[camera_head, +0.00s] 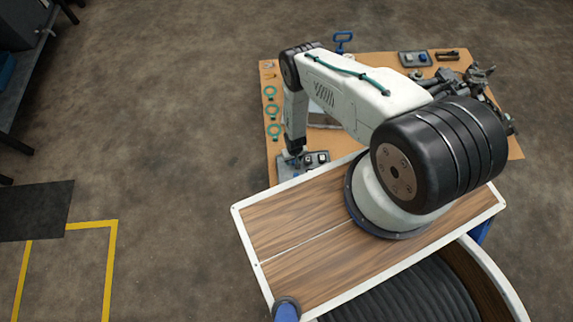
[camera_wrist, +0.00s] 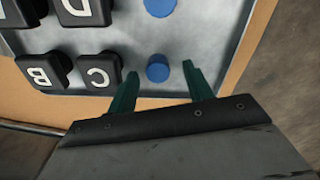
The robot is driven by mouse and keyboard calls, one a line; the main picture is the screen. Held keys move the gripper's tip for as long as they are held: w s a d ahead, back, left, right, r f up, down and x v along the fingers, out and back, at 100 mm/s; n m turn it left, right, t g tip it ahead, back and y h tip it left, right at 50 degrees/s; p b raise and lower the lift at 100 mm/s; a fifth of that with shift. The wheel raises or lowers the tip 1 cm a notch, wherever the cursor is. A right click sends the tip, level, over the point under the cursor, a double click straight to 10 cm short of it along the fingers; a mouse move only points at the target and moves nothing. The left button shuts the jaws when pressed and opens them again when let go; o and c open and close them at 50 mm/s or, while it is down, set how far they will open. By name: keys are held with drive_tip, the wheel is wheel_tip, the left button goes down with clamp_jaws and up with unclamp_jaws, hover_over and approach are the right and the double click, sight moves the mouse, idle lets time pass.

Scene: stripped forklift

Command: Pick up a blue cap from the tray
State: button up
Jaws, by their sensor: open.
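A grey metal tray (camera_wrist: 215,30) lies on a tan board. A round blue cap (camera_wrist: 158,68) sits at the tray's lower edge in the wrist view, and a second blue cap (camera_wrist: 160,7) is farther up the tray. My gripper (camera_wrist: 160,69) is open, with one green finger on each side of the nearer cap. Gaps show between the cap and both fingers; I cannot tell the height of the fingertips. In the head view the tray (camera_head: 286,169) is partly hidden under the end of my arm.
Black blocks lettered B, C (camera_wrist: 98,71) and D stand on the tray left of the caps. The tan work board (camera_head: 270,140) also carries teal rings (camera_head: 273,111), another grey tray (camera_head: 414,59) at the back and a dark mechanical assembly (camera_head: 462,85) at right.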

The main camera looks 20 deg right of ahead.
drive_tip(key=shift+d, duration=0.1)
drive_tip(key=c, duration=1.1)
drive_tip(key=shift+o, duration=0.2)
